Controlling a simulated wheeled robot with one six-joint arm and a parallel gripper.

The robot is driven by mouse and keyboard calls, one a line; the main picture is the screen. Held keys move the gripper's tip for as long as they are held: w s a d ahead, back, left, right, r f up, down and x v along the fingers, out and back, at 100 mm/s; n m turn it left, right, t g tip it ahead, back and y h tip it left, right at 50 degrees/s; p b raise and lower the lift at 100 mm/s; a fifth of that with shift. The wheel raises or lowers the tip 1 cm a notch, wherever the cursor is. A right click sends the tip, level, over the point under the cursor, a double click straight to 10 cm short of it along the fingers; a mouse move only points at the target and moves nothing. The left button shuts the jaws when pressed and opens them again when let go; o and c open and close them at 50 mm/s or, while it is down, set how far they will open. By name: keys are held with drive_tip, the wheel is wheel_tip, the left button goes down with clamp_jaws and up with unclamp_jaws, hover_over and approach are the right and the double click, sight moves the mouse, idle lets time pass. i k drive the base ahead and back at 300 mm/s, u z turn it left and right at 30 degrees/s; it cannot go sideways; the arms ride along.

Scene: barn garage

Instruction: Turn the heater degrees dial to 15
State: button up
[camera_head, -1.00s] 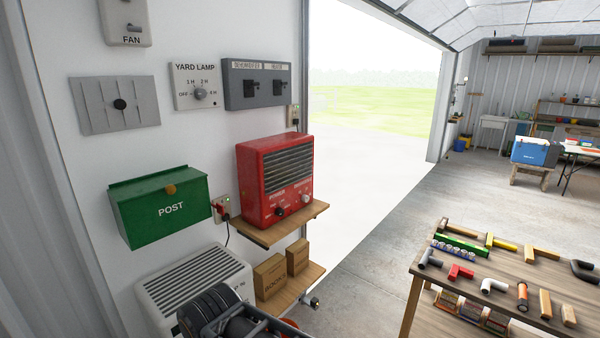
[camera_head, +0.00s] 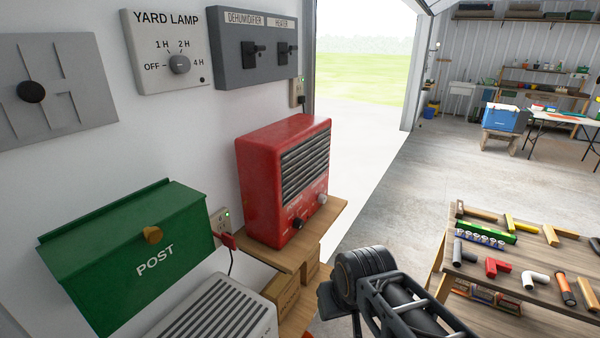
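The red heater (camera_head: 262,190) stands on a small wooden wall shelf (camera_head: 275,254), with a dark slatted grille on its right-hand face. Below the grille are a black knob (camera_head: 298,223) and a pale knob (camera_head: 322,199). Their labels and settings are too small to read. Part of my arm (camera_head: 385,290) shows at the bottom, below and right of the heater. My gripper's fingers are not visible.
A green post box (camera_head: 125,255) and a white slatted unit (camera_head: 225,312) are left of the shelf. Wall switch panels (camera_head: 255,48) hang above. A workbench (camera_head: 500,268) with pipe pieces is at right. Open concrete floor (camera_head: 390,195) lies between.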

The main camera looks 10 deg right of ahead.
sight(321, 198)
drive_tip(key=z, duration=1.8)
drive_tip(key=i, duration=1)
drive_tip(key=u, duration=2.5)
